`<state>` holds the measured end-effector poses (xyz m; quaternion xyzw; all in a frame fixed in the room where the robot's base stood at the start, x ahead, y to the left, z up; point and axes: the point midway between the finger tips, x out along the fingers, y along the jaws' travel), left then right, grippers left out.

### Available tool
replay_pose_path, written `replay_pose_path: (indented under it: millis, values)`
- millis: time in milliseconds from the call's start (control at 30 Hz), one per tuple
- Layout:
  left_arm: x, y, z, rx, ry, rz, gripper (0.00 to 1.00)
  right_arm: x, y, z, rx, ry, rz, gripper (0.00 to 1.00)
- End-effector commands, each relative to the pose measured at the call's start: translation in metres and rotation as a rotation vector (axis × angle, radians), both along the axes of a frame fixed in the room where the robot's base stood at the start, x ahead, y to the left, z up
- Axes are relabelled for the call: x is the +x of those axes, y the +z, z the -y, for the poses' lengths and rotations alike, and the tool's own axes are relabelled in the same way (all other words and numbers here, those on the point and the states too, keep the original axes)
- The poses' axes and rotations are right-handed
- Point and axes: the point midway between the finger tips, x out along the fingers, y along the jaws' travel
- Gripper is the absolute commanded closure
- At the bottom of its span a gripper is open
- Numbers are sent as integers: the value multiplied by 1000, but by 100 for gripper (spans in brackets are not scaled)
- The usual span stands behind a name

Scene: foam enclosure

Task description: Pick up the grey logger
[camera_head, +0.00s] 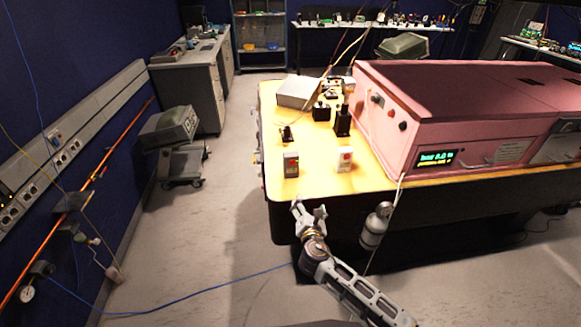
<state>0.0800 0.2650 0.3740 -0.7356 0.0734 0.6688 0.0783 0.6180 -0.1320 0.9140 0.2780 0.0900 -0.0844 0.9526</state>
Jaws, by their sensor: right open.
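A small upright grey box, which looks like the grey logger (291,164), stands near the front left of the yellow tabletop (315,184). It has a dark upper face with small red and green marks. My right gripper (309,214) is open and empty. It is in front of the table's near edge, below the grey box in the picture and apart from it. My left gripper is not in view.
A small whitish box (345,159) with a red mark stands right of the grey one. Black devices (342,122) and a flat light-grey case (298,92) are behind. A large pink cabinet (450,105) blocks the right side. A white cylinder (375,226) hangs by the table front.

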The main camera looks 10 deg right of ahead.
Motion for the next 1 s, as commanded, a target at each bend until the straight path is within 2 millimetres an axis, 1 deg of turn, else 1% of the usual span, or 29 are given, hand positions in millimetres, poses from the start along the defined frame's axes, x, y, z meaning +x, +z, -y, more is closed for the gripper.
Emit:
replay_pose_path:
  millis: [33,333,400,500,633,1000]
  values:
    - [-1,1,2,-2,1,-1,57,4,7,-3,-45,20,18,23]
    - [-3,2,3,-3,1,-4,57,20,40,-28,-353,142,128,23]
    - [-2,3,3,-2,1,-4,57,22,47,-34,-423,168,154,23]
    - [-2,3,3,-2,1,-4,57,25,51,-40,-510,198,181,23]
    - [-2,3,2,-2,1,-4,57,27,53,-44,-561,217,196,23]
    - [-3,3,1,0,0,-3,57,27,53,-45,-563,217,197,23]
